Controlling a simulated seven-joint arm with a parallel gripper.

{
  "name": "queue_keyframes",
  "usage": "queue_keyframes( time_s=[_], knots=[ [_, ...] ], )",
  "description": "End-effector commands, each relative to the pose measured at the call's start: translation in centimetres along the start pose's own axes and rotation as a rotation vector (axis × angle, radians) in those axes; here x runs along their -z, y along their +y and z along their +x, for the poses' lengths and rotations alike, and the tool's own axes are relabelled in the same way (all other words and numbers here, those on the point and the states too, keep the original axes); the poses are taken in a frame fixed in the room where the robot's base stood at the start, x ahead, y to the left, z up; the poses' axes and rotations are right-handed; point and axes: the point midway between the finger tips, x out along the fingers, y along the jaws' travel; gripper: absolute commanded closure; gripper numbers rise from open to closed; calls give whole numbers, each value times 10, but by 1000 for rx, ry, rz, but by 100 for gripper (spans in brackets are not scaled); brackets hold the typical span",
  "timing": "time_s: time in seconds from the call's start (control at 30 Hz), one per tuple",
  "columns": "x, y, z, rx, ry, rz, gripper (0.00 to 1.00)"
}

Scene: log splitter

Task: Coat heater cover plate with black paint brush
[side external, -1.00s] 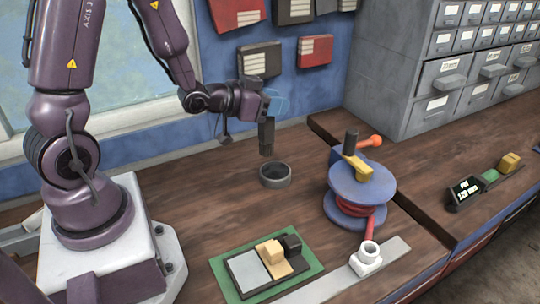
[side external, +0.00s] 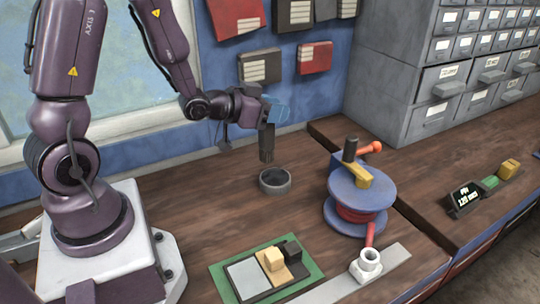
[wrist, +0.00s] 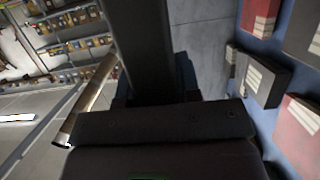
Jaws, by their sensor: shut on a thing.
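My gripper (side external: 267,122) points down above the brown workbench, shut on a dark, narrow thing that looks like the black paint brush (side external: 267,148). The brush hangs upright over a round dark grey pot (side external: 275,181); its lower end is just above or at the pot's rim, I cannot tell which. In the wrist view a dark bar (wrist: 148,50) fills the middle, and the brush tip is not clear. A pale grey plate (side external: 249,277), perhaps the heater cover plate, lies on a green mat (side external: 222,272) at the front, beside a wooden block (side external: 273,259) and a black block (side external: 291,249).
A blue spool with red winding (side external: 360,190) stands right of the pot. A grey strip (side external: 395,258) carries a white fitting (side external: 368,263). A small display (side external: 465,197) and grey drawers (side external: 440,85) are further right. Bare bench lies between pot and mat.

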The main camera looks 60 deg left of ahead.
Motion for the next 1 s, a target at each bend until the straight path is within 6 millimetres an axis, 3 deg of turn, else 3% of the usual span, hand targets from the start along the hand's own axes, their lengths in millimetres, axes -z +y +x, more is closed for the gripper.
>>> queue_keyframes(
  time_s=[0.33, 1.0],
  knots=[
    [-15, -36, 48, 2, 0, -1, 93],
    [-68, -38, 67, 0, -1, -1, 93]
  ],
)
